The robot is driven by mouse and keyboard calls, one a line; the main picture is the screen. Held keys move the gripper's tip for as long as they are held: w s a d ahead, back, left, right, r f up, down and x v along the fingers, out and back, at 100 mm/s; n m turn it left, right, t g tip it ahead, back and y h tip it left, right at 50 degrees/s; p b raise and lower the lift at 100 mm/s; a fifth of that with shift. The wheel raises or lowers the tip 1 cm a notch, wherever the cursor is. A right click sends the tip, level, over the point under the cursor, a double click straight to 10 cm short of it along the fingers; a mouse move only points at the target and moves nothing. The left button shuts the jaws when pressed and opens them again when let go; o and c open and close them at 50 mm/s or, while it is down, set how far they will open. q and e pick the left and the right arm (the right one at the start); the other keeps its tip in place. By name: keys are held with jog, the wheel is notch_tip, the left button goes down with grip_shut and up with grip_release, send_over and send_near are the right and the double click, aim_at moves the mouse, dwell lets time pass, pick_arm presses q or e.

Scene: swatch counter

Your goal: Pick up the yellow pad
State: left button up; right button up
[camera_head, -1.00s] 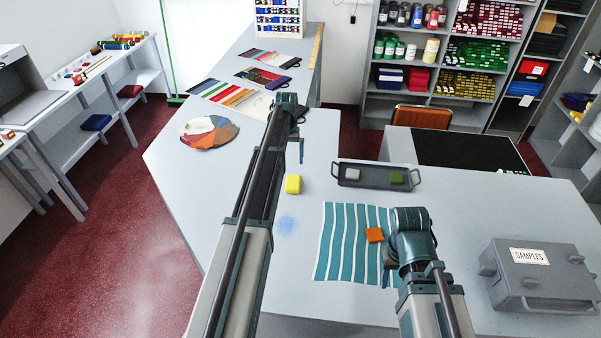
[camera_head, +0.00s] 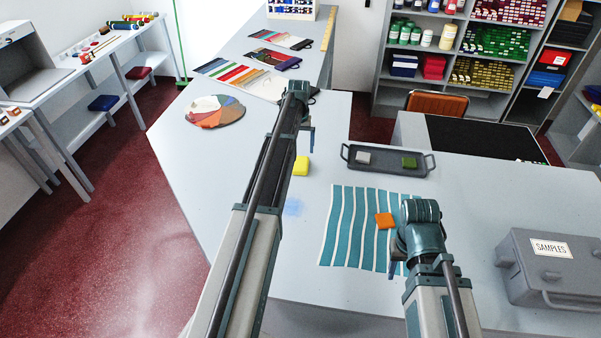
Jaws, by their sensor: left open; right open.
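The yellow pad (camera_head: 301,166) lies on the light grey counter (camera_head: 240,160), left of the striped cloth. My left arm reaches over the counter from the lower left. Its gripper (camera_head: 310,140) points down and shows just above and a little right of the yellow pad in the picture. It is open, and I see nothing in it. Whether it is directly over the pad or beyond it, I cannot tell. My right gripper (camera_head: 393,267) is open, over the right part of the striped cloth, mostly hidden by its own wrist.
An orange pad (camera_head: 385,220) lies on the teal striped cloth (camera_head: 345,230). A dark tray (camera_head: 388,172) behind holds a grey pad (camera_head: 363,158) and a green pad (camera_head: 409,162). A grey samples box (camera_head: 553,275) stands at right. A colour wheel (camera_head: 214,112) lies at left.

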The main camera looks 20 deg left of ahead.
aim_at(301, 163)
pick_arm(q)
jog(key=shift+f+b, duration=0.7)
jog(key=shift+f, duration=0.5)
pick_arm(e)
jog(key=shift+f, duration=1.25)
pick_arm(q)
jog(key=f+b, duration=0.5)
jog(key=shift+w+d+f, duration=0.2)
jog(key=shift+w, duration=0.1)
pick_arm(e)
notch_tip(301, 163, down, 5)
jog(key=shift+f, duration=0.15)
pick_arm(q)
jog(key=shift+r, duration=0.1)
jog(key=shift+c, duration=0.4)
jog(key=c, duration=1.2)
